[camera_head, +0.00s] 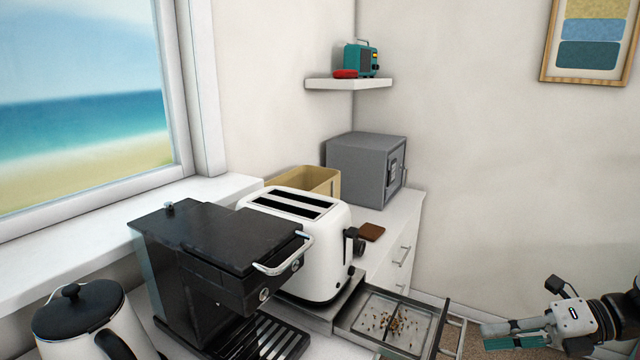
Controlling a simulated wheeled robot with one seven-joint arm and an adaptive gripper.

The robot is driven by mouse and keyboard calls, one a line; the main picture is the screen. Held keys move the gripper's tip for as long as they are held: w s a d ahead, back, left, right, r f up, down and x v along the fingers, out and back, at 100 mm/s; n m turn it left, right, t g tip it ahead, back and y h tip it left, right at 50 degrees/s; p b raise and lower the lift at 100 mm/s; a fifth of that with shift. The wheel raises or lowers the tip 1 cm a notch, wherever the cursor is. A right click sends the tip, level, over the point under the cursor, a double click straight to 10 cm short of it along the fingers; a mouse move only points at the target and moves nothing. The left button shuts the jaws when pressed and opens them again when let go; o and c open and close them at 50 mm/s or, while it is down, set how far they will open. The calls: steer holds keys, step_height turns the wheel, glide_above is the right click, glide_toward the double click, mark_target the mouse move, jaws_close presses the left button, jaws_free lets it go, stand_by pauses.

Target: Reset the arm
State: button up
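My gripper (484,336) is at the lower right, at the end of my arm, with its fingers pointing left. One finger looks grey and the other teal. From this angle I cannot tell whether there is a gap between them. No object is clearly seen in it. It is just right of the handle (452,329) of a pulled-out tray (436,318), and appears apart from it.
The tray holds crumbs and extends from below the white toaster (325,262). A black coffee machine (215,250) and a kettle (85,318) stand left. A grey safe (365,170), a tan box (318,180) and a brown block (372,232) are behind.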

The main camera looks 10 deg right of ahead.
steer(key=s+a+r+m+h, duration=0.4)
steer(key=a+m, duration=0.2)
steer(key=m, duration=0.6)
steer(key=s+a+r+m+g+h, duration=0.1)
steer(key=s+a+r+m+h, duration=0.3)
steer(key=m, duration=0.7)
steer(key=s+a+r+m+h, duration=0.3)
steer(key=a+m, duration=0.5)
steer(key=m, duration=0.4)
step_height(320, 180, up, 2)
steer(key=shift+s+a+r+m+g+h, duration=0.1)
steer(key=shift+s+a+m+g+h, duration=0.2)
steer(key=shift+h, duration=0.5)
steer(key=shift+d, duration=0.15)
